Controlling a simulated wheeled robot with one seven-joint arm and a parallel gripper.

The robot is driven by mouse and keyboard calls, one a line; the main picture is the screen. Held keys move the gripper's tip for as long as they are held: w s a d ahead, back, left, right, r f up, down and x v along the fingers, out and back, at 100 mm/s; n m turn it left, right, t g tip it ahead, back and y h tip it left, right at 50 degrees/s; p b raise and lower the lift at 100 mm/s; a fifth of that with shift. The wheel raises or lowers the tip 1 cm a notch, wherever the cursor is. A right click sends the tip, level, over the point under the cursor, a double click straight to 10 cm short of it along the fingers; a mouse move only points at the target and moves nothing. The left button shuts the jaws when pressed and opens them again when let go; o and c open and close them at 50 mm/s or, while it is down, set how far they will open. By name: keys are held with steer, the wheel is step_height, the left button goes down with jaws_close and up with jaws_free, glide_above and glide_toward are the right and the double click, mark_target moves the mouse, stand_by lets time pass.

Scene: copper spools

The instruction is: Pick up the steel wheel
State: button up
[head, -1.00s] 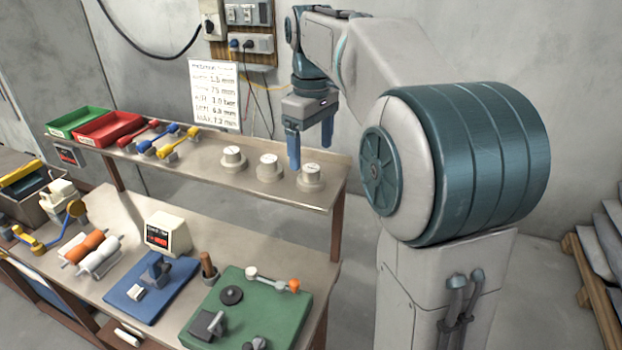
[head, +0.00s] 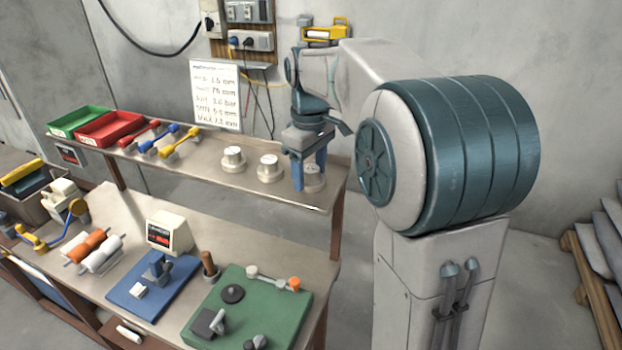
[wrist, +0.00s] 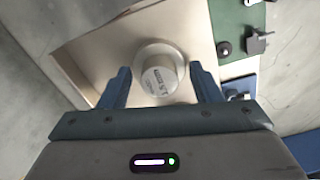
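Three pale, stepped round pieces stand on the upper shelf: a left one (head: 233,159), a middle one (head: 269,168) and a right one (head: 314,180). The right one is the likely steel wheel, but I cannot read its label. My gripper (head: 309,176) points down over it, fingers apart, and partly hides it. In the wrist view, this right piece (wrist: 159,79) sits upright between the two open fingers of my gripper (wrist: 160,68), with a gap on each side. I cannot tell how far down the fingers reach around it.
The shelf (head: 205,176) ends just right of the piece. Red, blue and yellow tools and a red tray (head: 110,128) lie farther left. Below, a green mat (head: 275,320) carries a dark disc and small parts. A yellow-framed lamp (head: 326,33) shows behind my arm.

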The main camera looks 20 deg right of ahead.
mark_target(311, 170)
stand_by(0.3)
steer(key=shift+r, duration=0.55)
steer(key=r, duration=0.1)
steer(key=s+r+b, duration=0.1)
steer(key=r, duration=0.1)
steer(key=shift+r, duration=0.2)
steer(key=s+d+r+b, duration=0.1)
steer(key=s+r+b, duration=0.1)
steer(key=s+r, duration=0.4)
steer(key=shift+s+r+b, duration=0.3)
steer(key=shift+s+b, duration=0.05)
steer(key=shift+s, duration=1.95)
